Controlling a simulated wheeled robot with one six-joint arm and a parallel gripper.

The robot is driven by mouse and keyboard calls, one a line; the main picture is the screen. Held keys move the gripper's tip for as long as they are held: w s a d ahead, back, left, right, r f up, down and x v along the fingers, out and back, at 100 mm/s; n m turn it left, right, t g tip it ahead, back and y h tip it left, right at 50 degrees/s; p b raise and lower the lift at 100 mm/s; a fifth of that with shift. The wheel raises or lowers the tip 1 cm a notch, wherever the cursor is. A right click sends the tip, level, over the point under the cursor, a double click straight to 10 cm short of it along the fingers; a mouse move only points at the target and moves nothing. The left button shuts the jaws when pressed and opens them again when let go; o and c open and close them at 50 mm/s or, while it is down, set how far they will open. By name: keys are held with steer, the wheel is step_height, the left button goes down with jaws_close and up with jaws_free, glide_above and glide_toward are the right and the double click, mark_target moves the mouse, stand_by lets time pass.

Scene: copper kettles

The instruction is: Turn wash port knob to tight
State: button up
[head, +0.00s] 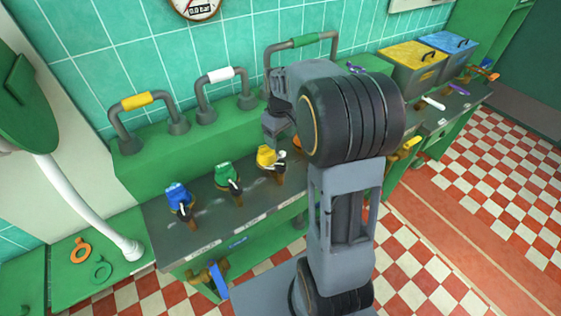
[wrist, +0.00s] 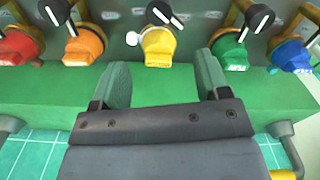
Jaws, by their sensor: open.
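A row of coloured valves with black pointer knobs stands on the green bench. In the wrist view the yellow valve (wrist: 158,46) is in the middle, its black knob (wrist: 164,14) beyond it with a white pointer line. I cannot read which one is the wash port. My gripper (wrist: 163,60) is open and empty, its two pads apart on the near side of the yellow valve, not around the knob. In the head view the yellow valve (head: 267,157) sits just below my gripper (head: 279,130), which is partly hidden by my arm.
The orange (wrist: 83,44) and green (wrist: 230,50) valves flank the yellow one closely; red (wrist: 18,46) and blue (wrist: 292,55) are farther out.

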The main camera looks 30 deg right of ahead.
mark_target(280, 163)
step_height(280, 163, down, 13)
steer(key=shift+f+p, duration=0.1)
steer(key=shift+p, duration=0.35)
steer(key=c, duration=0.9)
